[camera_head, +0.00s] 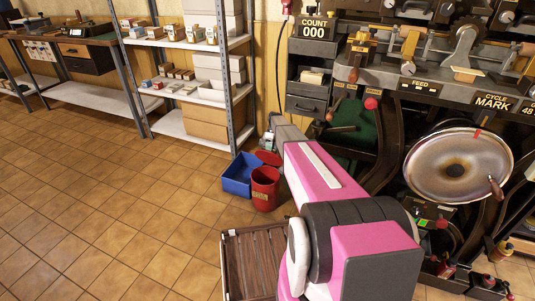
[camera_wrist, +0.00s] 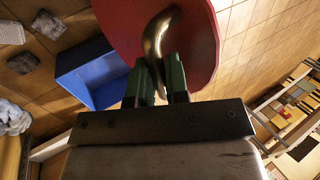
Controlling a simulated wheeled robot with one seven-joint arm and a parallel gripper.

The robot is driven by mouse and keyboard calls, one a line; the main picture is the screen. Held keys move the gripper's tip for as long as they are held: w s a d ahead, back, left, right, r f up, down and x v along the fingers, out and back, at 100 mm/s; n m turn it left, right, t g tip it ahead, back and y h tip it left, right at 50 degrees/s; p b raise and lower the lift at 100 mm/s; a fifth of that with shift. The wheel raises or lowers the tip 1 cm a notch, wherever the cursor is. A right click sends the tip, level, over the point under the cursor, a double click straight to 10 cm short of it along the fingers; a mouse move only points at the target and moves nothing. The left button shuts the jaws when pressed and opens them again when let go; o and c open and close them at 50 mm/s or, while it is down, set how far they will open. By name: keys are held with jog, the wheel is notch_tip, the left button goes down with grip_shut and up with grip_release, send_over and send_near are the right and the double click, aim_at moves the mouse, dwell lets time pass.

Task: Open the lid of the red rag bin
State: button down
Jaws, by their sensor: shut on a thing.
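The red rag bin (camera_head: 265,193) stands on the tiled floor in the head view, with a pale label on its front. A red piece at its back rim (camera_head: 269,158) looks like the lid tilted up, with the dark mouth below it. In the wrist view the round red lid (camera_wrist: 195,75) fills the top middle and carries a curved metal handle (camera_wrist: 153,42). My gripper (camera_wrist: 161,82) has its green fingers closed about the handle's lower end. In the head view my gripper (camera_head: 268,140) is small and partly hidden by my pink arm.
A blue open bin (camera_head: 239,175) stands directly left of the red bin; it also shows in the wrist view (camera_wrist: 88,78). A slatted wooden platform (camera_head: 254,262) lies in front. Metal shelving (camera_head: 190,125) stands behind, the press (camera_head: 420,80) to the right. Floor at left is clear.

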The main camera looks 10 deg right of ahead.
jog(key=w+d+f+g+y, duration=0.1)
jog(key=w+d+g+y, duration=0.1)
jog(key=w, duration=0.4)
jog(key=shift+d+f+g, duration=0.25)
jog(key=shift+d+g, duration=0.55)
jog(key=shift+d, duration=0.15)
jog(key=shift+y, duration=0.3)
jog(key=c, duration=1.4)
grip_release()
jog(key=shift+r, duration=0.15)
